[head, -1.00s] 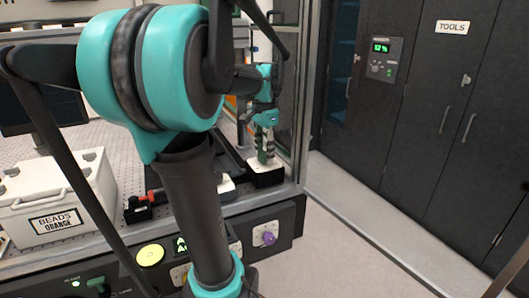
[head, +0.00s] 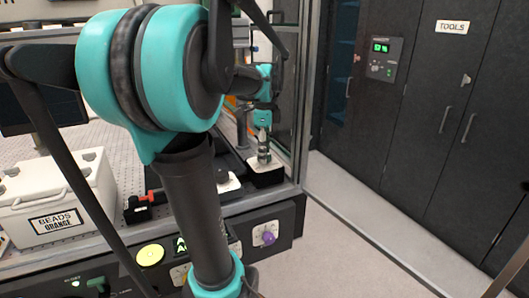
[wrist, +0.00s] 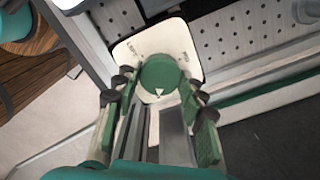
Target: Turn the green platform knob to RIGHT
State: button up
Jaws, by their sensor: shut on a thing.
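The green platform knob (wrist: 161,74) is round and sits on a white label plate (wrist: 128,52) in the wrist view. A small pale triangle on the knob points toward the bottom of that view. Words are printed at the plate's left and right, too small to read surely. My gripper (wrist: 157,84) has one finger on each side of the knob and is shut on it. In the head view my gripper (head: 264,152) points down over the black knob base (head: 266,178) at the bench's right end; the knob itself is hidden there.
A glass-sided metal frame (head: 304,90) stands close to the right of my gripper. A perforated plate (wrist: 235,35) lies beside the knob. A purple knob (head: 268,238) is on the bench front. A white bead box (head: 55,195) stands at left. The floor at right is clear.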

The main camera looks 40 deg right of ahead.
jog(key=shift+m, duration=0.4)
jog(key=o, duration=1.1)
jog(key=shift+o, duration=0.2)
jog(key=shift+r, duration=0.1)
notch_tip(320, 180, up, 12)
dwell(0.3)
